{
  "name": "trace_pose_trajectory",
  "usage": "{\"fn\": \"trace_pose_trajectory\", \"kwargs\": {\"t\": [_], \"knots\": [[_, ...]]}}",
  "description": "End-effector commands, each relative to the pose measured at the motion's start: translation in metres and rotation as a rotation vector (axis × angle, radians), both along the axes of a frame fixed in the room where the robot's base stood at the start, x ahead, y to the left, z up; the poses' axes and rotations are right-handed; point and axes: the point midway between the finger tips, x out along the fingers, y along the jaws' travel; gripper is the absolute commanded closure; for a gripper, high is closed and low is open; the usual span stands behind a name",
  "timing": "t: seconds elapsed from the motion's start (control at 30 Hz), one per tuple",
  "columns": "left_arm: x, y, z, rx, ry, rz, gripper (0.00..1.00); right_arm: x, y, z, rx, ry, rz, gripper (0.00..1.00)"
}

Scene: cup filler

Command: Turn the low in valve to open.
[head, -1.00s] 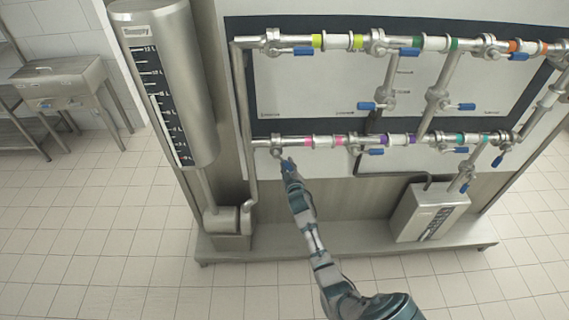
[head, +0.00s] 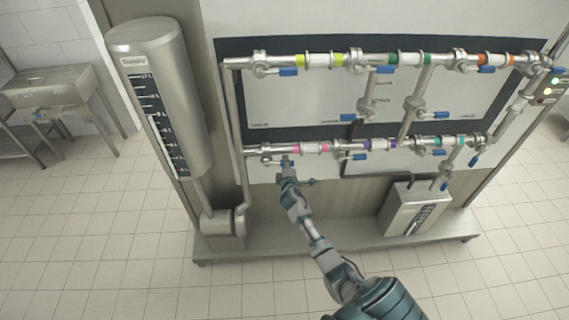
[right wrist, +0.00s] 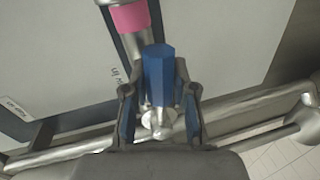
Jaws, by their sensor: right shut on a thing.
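The low in valve (head: 267,160) sits at the left end of the lower metal pipe, left of the pink bands. My right gripper (head: 287,163) is at this valve and largely hides its blue handle. In the right wrist view, the blue handle (right wrist: 158,70) stands between the two fingers of my right gripper (right wrist: 160,108), which is shut on it. The handle points up in that view, toward the pink-banded pipe (right wrist: 132,18). A label beside it is partly covered. My left gripper is not in view.
Other blue-handled valves line the upper pipe (head: 240,62) and the lower pipe. A metal tank with a scale (head: 160,90) stands at left. A steel box (head: 410,207) sits on the base ledge at lower right. Tiled floor in front is clear.

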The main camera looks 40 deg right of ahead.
Motion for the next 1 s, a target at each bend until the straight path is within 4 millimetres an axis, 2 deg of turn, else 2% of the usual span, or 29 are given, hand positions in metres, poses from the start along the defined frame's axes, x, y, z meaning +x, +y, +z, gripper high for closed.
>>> {"fn": "trace_pose_trajectory", "kwargs": {"t": [0.3, 0.87, 0.9, 0.97, 1.0], "knots": [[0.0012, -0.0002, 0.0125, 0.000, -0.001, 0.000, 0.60, -0.0006, -0.0009, 0.0095, -0.108, 0.068, -0.001, 1.00], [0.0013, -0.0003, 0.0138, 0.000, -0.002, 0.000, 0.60, -0.0005, -0.0009, 0.0103, -0.130, 0.081, -0.001, 1.00], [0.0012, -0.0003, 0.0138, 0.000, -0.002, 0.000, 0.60, -0.0005, -0.0009, 0.0103, -0.130, 0.081, 0.000, 0.66], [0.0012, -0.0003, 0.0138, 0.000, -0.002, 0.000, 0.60, -0.0005, -0.0009, 0.0105, -0.129, 0.080, 0.000, 0.51], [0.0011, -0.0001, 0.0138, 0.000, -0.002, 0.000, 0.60, -0.0004, -0.0008, 0.0106, -0.128, 0.080, 0.000, 0.47]]}}
